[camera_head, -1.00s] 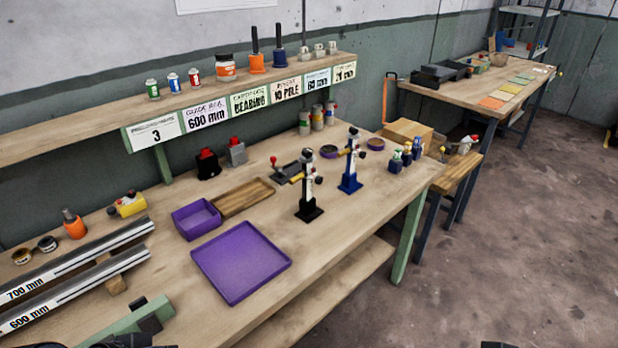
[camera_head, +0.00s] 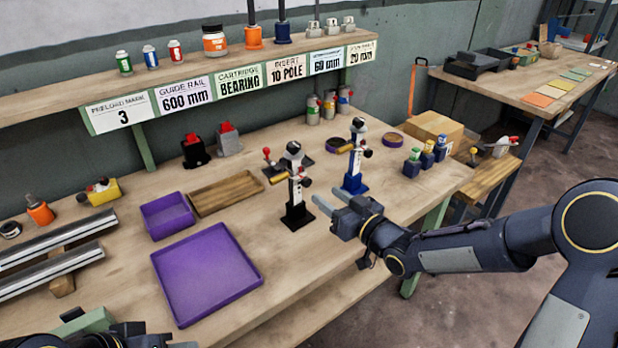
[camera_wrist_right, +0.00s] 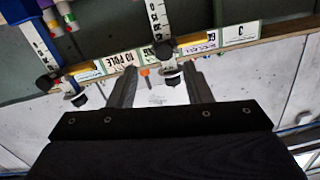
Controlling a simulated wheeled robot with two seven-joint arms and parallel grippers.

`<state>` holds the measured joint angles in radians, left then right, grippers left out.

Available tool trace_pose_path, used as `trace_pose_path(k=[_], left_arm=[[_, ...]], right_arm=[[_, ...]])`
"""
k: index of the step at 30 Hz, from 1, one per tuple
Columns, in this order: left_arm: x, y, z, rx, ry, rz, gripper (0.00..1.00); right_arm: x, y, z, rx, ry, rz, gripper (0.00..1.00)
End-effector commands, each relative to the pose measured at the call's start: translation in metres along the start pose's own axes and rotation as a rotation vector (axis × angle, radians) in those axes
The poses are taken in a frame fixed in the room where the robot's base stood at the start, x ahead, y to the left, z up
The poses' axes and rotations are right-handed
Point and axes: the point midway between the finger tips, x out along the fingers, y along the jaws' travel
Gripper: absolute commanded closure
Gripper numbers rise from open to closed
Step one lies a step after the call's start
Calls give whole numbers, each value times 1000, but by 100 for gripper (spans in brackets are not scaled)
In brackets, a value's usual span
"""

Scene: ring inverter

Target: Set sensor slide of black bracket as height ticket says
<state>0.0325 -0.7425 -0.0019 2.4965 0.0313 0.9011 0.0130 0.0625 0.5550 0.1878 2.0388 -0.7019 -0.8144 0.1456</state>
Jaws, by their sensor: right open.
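The black bracket (camera_head: 297,205) stands upright on the bench, with a white scale, a slide with a yellow part and a dark knob on its post. A blue bracket (camera_head: 354,170) of like build stands behind it to the right. My right gripper (camera_head: 326,197) is open and empty, just right of the black bracket and apart from it. In the right wrist view, a scale post (camera_wrist_right: 160,20) and a dark-knobbed slide (camera_wrist_right: 169,72) appear between the open fingers. Shelf tickets include 60 mm (camera_head: 326,62) and 20 mm (camera_head: 361,55). Dark parts of my left arm show at the bottom left; its jaws are unclear.
A purple tray (camera_head: 207,275), purple bin (camera_head: 167,216) and wooden tray (camera_head: 226,193) lie left of the brackets. Small blue-bodied items (camera_head: 427,156) and a cardboard box (camera_head: 433,130) stand to the right. The shelf (camera_head: 180,80) runs above the back.

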Motion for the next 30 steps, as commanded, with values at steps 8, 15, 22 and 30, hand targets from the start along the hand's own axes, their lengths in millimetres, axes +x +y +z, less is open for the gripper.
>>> trace_pose_path(k=[8,15,22,30], left_arm=[[-4,2,-2,0,0,0,64],[-9,4,-5,0,0,0,64],[-11,5,-5,0,0,0,64],[-10,5,-5,0,0,0,64]], right_arm=[[29,-7,1,8,29,-29,55],[66,-7,0,8,28,-26,55],[82,-7,0,7,28,-23,55],[82,-6,0,7,27,-23,59]])
